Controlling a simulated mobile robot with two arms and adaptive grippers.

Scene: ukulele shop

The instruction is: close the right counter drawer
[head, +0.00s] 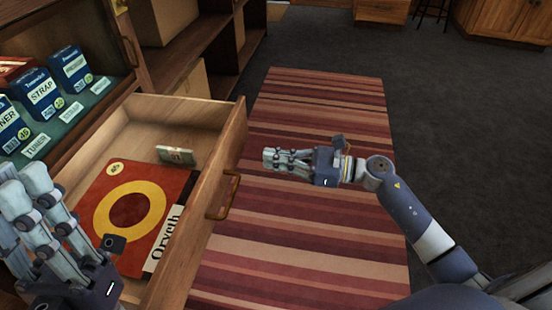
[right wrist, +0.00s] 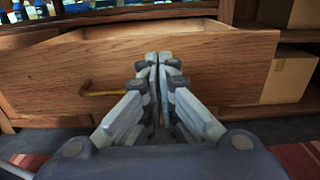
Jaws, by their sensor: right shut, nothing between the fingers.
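The wooden counter drawer (head: 205,240) is pulled open in the head view. A red and yellow flat box (head: 105,185) and a small pale packet (head: 176,155) lie in it. Its curved handle (head: 224,195) is on the front panel. My right gripper (head: 268,158) is shut and empty, to the right of the drawer front in the head view, over the rug. In the right wrist view it points at the drawer front (right wrist: 215,85), with the handle (right wrist: 100,90) to its left.
Above the drawer, a display shelf (head: 90,100) holds several blue boxes and labels. Open shelving with cardboard boxes (head: 190,85) stands behind the drawer. A striped rug (head: 300,240) covers the floor beside it. The dark carpet at the right is clear.

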